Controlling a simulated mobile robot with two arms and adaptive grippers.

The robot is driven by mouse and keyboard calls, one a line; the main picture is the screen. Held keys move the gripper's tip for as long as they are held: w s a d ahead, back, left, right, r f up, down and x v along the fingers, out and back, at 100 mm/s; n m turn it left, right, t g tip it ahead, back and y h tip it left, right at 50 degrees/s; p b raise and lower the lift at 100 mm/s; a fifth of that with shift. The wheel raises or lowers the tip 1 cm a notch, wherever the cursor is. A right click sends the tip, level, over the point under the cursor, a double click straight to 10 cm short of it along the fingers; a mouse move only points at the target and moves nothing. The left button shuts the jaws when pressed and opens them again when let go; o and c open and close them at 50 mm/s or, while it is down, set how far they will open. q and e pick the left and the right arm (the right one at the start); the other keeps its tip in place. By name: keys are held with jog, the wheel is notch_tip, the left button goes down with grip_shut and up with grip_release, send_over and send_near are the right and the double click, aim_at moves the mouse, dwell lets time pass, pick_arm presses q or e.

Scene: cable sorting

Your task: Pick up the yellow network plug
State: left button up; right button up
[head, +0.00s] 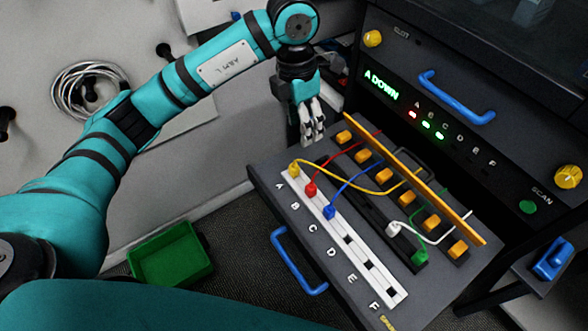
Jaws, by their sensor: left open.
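The yellow network plug (294,169) sits at the A end of the white lettered strip (352,245). Its yellow cable runs right toward the orange blocks. My left gripper (313,138) is open and empty, pointing down a little above and to the right of the yellow plug, apart from it. A red plug (310,189) and a blue plug (330,211) sit beside it along the strip, near B and C. My right gripper is not in view.
A white plug (394,229) and a green plug (420,256) lie on the dark strip right of the white one. An orange bar (418,184) runs along the row of orange blocks. A blue handle (299,262) fronts the drawer. A green bin (172,254) stands on the floor.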

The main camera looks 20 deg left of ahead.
pick_arm(q)
jog(key=a, duration=0.2)
jog(key=y+p, duration=0.1)
jog(key=p, duration=0.2)
send_near(294, 166)
jog(key=f, duration=0.5)
jog(key=shift+s+a+f, duration=0.1)
jog(key=shift+s+f, duration=0.1)
jog(key=shift+w+f+p, duration=0.15)
jog(key=shift+f+p, duration=0.25)
jog(key=shift+f, duration=0.95)
jog(key=shift+w+f+p, duration=0.1)
jog(key=shift+f+p, duration=0.25)
jog(key=shift+f, duration=0.95)
grip_shut()
